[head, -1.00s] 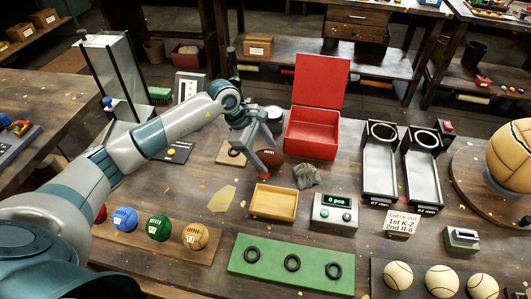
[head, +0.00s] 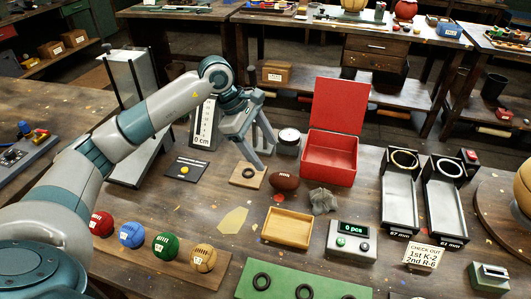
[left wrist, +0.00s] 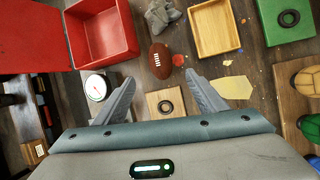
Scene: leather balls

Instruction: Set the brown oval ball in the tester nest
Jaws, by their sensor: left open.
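The brown oval ball (head: 284,181), with white lacing, lies on the table; in the left wrist view the ball (left wrist: 160,60) shows beyond the gap between my fingers. My left gripper (head: 266,154) is open and empty, above and slightly behind and left of the ball, apart from it. In the left wrist view the left gripper (left wrist: 160,80) has its fingers spread. A wooden block with a dark ring (head: 247,174), seemingly the nest, is empty to the ball's left; this block (left wrist: 165,103) also shows in the left wrist view. My right gripper is out of view.
An open red box (head: 329,162) stands behind right of the ball. A dial scale (head: 288,141) is behind it. A wooden tray (head: 287,228), a grey cloth (head: 323,200) and a counter box (head: 350,241) lie in front. Small coloured balls sit on a front-left rack.

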